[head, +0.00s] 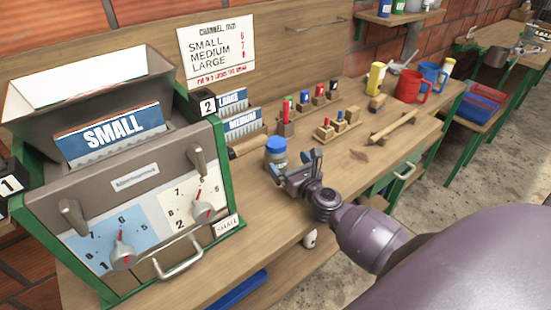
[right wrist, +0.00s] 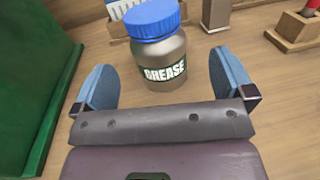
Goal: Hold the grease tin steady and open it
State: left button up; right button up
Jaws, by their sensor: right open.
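The grease tin (head: 275,156) is a small grey jar with a blue lid, upright on the wooden workbench just right of the machine. In the right wrist view the grease tin (right wrist: 163,62) shows its GREASE label, with the blue lid on top. My right gripper (head: 292,168) is beside the tin, low over the bench. In the right wrist view my right gripper (right wrist: 158,82) is open, its two blue-grey fingers apart, with the tin just beyond and between them, not gripped. My left gripper is not in view.
The pulper machine (head: 136,200) with its green frame stands left of the tin. Red mug (head: 409,86), blue mug and yellow bottle stand farther right. Some bench right of the tin is clear.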

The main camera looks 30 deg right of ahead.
aim_at(281, 156)
jog(key=shift+w+r, duration=0.1)
jog(key=shift+w, duration=3.4)
jog(key=c, duration=0.9)
jog(key=shift+c, duration=1)
jog(key=shift+r, duration=0.15)
